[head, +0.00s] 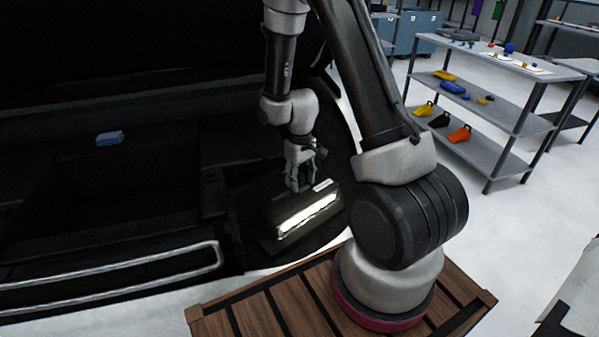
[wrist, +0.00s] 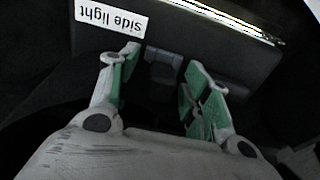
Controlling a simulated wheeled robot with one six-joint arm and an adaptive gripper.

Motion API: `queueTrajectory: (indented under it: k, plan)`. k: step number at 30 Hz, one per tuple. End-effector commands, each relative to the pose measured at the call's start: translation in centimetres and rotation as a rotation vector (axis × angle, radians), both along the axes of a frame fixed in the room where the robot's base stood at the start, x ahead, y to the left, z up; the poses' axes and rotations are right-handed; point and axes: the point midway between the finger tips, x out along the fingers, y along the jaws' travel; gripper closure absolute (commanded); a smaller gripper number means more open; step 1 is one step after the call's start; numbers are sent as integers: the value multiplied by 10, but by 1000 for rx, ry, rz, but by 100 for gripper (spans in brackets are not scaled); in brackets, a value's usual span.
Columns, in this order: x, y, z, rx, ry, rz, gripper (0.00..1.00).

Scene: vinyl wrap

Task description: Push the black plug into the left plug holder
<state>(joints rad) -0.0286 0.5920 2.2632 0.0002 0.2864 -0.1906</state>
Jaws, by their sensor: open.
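My gripper (head: 294,186) reaches down into the dark vehicle, just behind a black box-shaped side light (head: 268,217). In the wrist view my gripper (wrist: 163,63) is open, with its green-padded fingers spread on either side of a small dark block. This block looks like the black plug (wrist: 163,72); it sits against the edge of the dark side light housing (wrist: 200,52). I see no clear contact between the finger pads and the block. I cannot make out the left plug holder against the dark surroundings.
A white label (wrist: 110,17) reading "Side light" appears upside down beside the left finger. A bright light strip (head: 307,215) runs along the housing. A blue object (head: 110,138) lies farther left in the vehicle. A shelf rack (head: 490,105) stands at the right, away from the arm.

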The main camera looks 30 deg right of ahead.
Motion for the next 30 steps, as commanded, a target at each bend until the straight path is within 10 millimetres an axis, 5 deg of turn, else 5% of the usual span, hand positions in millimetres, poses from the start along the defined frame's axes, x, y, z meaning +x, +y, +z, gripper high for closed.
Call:
queueTrajectory:
  k: [5, 14, 15, 16, 19, 30]
  plan:
    - [0, 0, 0, 0, 0, 0, 52]
    - [0, 0, 0, 0, 0, 0, 100]
    - [0, 0, 0, 0, 0, 0, 100]
    - [0, 0, 0, 0, 0, 0, 83]
    - [0, 0, 0, 0, 0, 0, 100]
    - [0, 0, 3, 0, -1, 0, 100]
